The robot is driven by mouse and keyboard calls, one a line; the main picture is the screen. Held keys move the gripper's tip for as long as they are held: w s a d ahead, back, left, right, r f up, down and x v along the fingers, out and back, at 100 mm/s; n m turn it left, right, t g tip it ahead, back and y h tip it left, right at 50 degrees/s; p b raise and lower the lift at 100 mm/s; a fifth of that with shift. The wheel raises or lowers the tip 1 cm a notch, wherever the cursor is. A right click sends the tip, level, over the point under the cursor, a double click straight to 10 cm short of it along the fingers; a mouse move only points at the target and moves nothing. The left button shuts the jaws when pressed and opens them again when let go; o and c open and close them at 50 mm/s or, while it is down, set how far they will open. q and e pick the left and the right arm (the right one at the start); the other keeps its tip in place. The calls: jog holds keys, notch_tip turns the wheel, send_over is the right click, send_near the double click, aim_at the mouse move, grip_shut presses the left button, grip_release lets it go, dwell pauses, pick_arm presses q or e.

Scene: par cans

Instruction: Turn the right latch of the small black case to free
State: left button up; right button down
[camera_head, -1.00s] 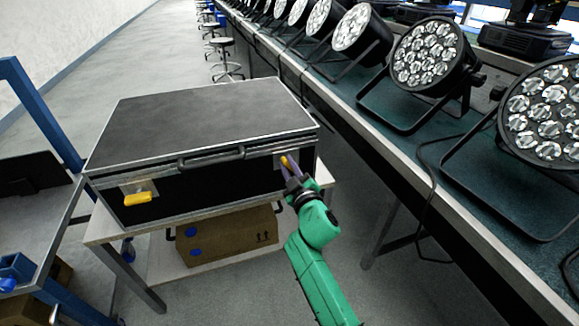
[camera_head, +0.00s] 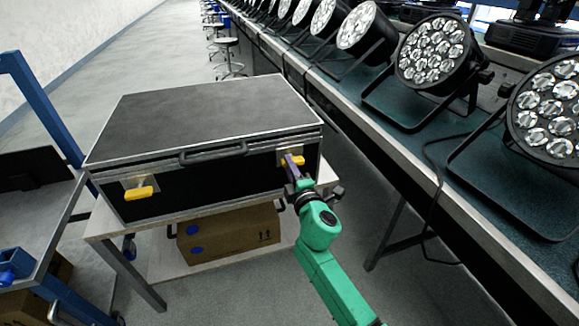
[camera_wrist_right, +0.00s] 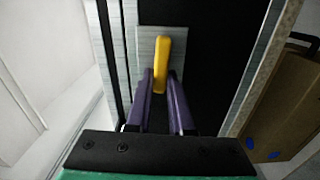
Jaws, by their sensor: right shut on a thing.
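The small black case (camera_head: 215,112), with metal edges and a front handle, stands shut on a low white table. Its right latch (camera_head: 299,160) is a yellow lever on a metal plate at the right of the front face. The lever now lies about level, like the yellow left latch (camera_head: 139,193). My right gripper (camera_head: 292,163) is at the right latch. In the right wrist view its purple fingers (camera_wrist_right: 163,88) are shut on the yellow lever (camera_wrist_right: 163,62), one on each side. The left gripper is not in view.
A cardboard box (camera_head: 228,238) sits on the shelf under the case. A long bench (camera_head: 415,178) with several par cans (camera_head: 432,53) runs close along the right. A blue-framed trolley (camera_head: 40,215) stands at the left. Stools line the back.

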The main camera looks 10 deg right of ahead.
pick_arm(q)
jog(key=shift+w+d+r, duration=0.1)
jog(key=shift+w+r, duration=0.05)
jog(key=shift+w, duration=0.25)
pick_arm(e)
jog(key=shift+f+n, duration=0.15)
jog(key=shift+n, duration=0.35)
jog(key=c, duration=0.8)
grip_release()
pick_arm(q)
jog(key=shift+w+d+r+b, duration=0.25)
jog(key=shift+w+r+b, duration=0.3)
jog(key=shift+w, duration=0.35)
pick_arm(e)
jog(key=s+d, duration=0.1)
jog(key=s, duration=1.3)
jog(key=shift+s, duration=0.3)
